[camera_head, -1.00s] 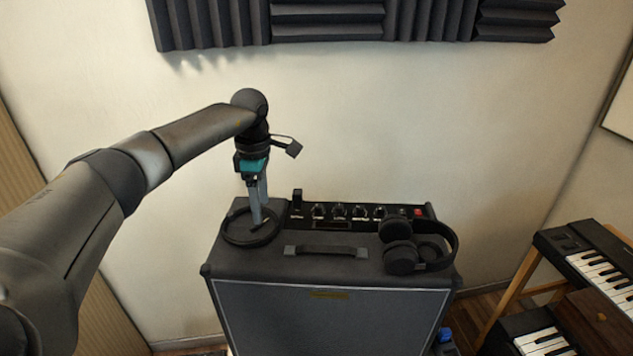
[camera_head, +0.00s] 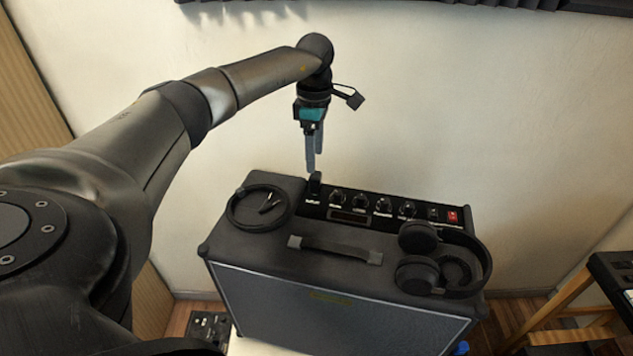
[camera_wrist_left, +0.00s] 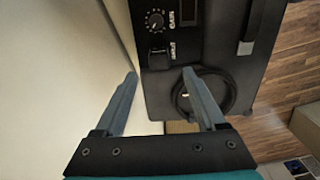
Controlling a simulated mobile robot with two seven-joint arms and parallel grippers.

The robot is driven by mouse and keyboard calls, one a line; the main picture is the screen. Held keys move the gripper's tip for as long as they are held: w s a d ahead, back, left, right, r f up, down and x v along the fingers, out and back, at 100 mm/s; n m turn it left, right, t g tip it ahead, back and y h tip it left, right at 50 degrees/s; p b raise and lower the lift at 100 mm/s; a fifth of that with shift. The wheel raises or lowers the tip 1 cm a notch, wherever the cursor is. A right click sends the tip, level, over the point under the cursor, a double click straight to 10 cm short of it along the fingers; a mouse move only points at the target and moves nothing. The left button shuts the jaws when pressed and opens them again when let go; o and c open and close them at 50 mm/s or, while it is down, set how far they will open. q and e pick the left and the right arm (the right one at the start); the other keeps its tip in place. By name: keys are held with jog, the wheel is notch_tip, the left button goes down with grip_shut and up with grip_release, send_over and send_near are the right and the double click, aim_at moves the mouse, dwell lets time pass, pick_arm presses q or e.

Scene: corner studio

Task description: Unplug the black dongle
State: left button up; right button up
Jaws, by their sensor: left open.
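The black dongle (camera_head: 315,184) stands up from the input jack at the left end of the amplifier's control panel (camera_head: 350,214). In the left wrist view the dongle (camera_wrist_left: 158,58) appears as a small dark block by the input label, below a knob. My left gripper (camera_head: 312,168) points down, its tips close to the dongle's top in the head view. In the wrist view the open left gripper (camera_wrist_left: 160,74) has its fingertips on either side of the dongle's line, with nothing held. Contact cannot be told. My right gripper is not in view.
The amplifier (camera_head: 330,300) carries a coiled black cable (camera_head: 236,218) at its left, a strap handle (camera_head: 335,250) and black headphones (camera_head: 445,262) at its right. The wall (camera_head: 450,100) stands close behind. A keyboard on a wooden stand (camera_head: 560,290) is at the right.

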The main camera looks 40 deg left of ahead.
aim_at(315, 174)
pick_arm(q)
notch_tip(315, 174, down, 8)
jog(key=b, duration=0.6)
jog(key=shift+r, duration=0.2)
jog(key=shift+f+b, duration=0.3)
jog(key=shift+f, duration=0.45)
jog(key=shift+r+p, duration=0.1)
jog(key=shift+p, duration=0.25)
jog(key=shift+c, duration=0.4)
grip_shut()
jog(key=shift+w+r, duration=0.1)
jog(key=shift+r, duration=0.05)
dwell(0.6)
